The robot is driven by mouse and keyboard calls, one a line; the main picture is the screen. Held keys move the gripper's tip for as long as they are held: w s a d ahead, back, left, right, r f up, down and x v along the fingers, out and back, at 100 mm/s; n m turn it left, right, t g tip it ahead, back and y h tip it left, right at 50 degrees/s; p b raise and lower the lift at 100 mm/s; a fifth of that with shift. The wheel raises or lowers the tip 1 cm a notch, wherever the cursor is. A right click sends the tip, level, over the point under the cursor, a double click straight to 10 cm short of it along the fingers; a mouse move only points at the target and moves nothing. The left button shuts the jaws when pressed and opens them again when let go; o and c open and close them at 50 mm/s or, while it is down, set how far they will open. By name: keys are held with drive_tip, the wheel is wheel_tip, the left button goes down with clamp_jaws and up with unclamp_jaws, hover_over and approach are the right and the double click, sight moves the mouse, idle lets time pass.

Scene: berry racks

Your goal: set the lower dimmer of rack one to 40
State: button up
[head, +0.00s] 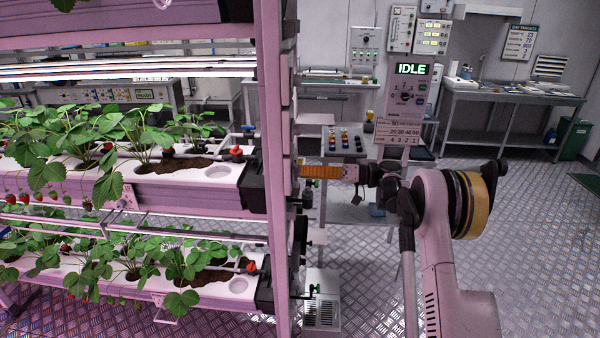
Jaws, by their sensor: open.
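The planted rack (274,130) stands at the left, with two planted levels in view. No label in view names it as rack one. I cannot clearly make out a lower dimmer or its setting. My arm comes in from the right and reaches left towards the rack's post. My gripper (366,178) is the dark end of the arm, small and partly covered by my own links. It looks open, with nothing seen in it. An orange strip with fine marks (322,172) lies between it and the post; I cannot tell what it belongs to.
A post with an "IDLE" display (411,69) and a dial stands behind my arm. A box with coloured buttons (343,141) is to its left. A bench (510,94) and a green bin (577,139) stand at the back right. The metal floor at right is clear.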

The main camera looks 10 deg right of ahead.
drive_tip(key=v, duration=1)
drive_tip(key=shift+d, duration=0.3)
drive_tip(key=s+a+r+m+h, duration=0.4)
drive_tip(key=a+r+h, duration=0.15)
drive_tip(key=a, duration=0.45)
drive_tip(key=s+a+r+m+h, duration=0.1)
drive_tip(key=s+a+h, duration=0.1)
drive_tip(key=s, duration=0.3)
drive_tip(key=s+a+m+h, duration=0.1)
drive_tip(key=s+a, duration=0.2)
drive_tip(key=s, duration=0.1)
drive_tip(key=s+d+f+h, duration=0.1)
drive_tip(key=s+f+h, duration=0.1)
drive_tip(key=s, duration=0.6)
drive_tip(key=s+d+f+m+t+h, duration=0.1)
drive_tip(key=s+f+h, duration=0.2)
drive_tip(key=s, duration=0.6)
drive_tip(key=s+d+f+h, duration=0.1)
drive_tip(key=s+h, duration=0.3)
drive_tip(key=s, duration=0.4)
drive_tip(key=shift+s+d+f+t, duration=0.35)
drive_tip(key=shift+s+f+t, duration=0.05)
drive_tip(key=shift+f, duration=0.25)
